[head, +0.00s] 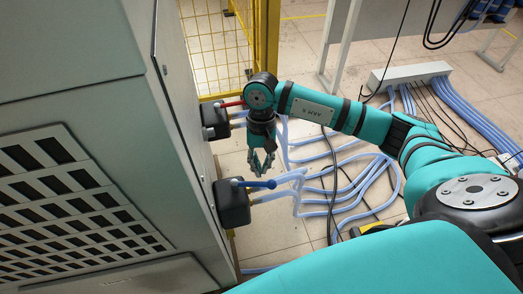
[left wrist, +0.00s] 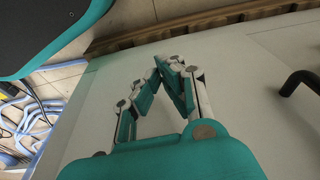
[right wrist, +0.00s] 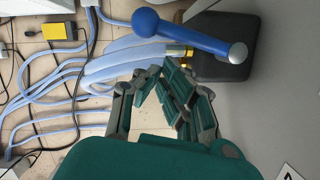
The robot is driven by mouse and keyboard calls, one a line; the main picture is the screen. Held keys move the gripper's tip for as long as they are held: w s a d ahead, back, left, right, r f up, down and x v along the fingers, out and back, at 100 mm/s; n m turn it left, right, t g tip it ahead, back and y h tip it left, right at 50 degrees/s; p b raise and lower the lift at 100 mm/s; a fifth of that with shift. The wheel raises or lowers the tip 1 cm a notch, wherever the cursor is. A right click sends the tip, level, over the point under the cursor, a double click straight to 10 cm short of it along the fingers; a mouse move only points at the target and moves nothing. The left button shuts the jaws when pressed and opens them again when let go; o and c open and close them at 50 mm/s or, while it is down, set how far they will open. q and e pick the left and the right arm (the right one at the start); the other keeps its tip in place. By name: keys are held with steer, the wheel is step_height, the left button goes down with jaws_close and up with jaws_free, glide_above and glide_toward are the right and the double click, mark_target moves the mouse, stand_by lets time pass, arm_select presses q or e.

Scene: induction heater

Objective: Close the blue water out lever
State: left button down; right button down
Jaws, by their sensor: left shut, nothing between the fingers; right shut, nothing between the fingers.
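The blue lever (head: 254,184) sits on a black valve box (head: 231,204) on the side of the grey cabinet. In the head view it points right, away from the cabinet, over the blue hoses. It also shows large in the right wrist view (right wrist: 180,30), above the fingers. My right gripper (head: 262,168) is shut and empty, just behind the blue lever and apart from it. A red lever (head: 230,103) on a second black box (head: 214,121) is partly hidden by my right wrist. My left gripper (left wrist: 168,62) is shut and empty, in front of a pale panel.
Blue hoses (head: 340,190) and black cables spread over the tiled floor right of the valves. A yellow mesh fence (head: 215,45) stands behind. The grey cabinet (head: 85,60) fills the left. A black handle (left wrist: 298,82) shows near the left gripper.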

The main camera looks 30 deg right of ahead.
arm_select(q)
steer(key=shift+f, duration=0.3)
arm_select(e)
steer(key=shift+s+a+r, duration=0.1)
steer(key=shift+s+a, duration=0.15)
steer(key=shift+s, duration=0.25)
arm_select(q)
steer(key=shift+s, duration=0.1)
arm_select(e)
steer(key=shift+s, duration=0.15)
arm_select(q)
steer(key=shift+w+d+r, duration=0.15)
steer(key=shift+w+r, duration=0.1)
steer(key=shift+r, duration=0.25)
arm_select(e)
steer(key=shift+s+m, duration=0.2)
steer(key=shift+m, duration=0.3)
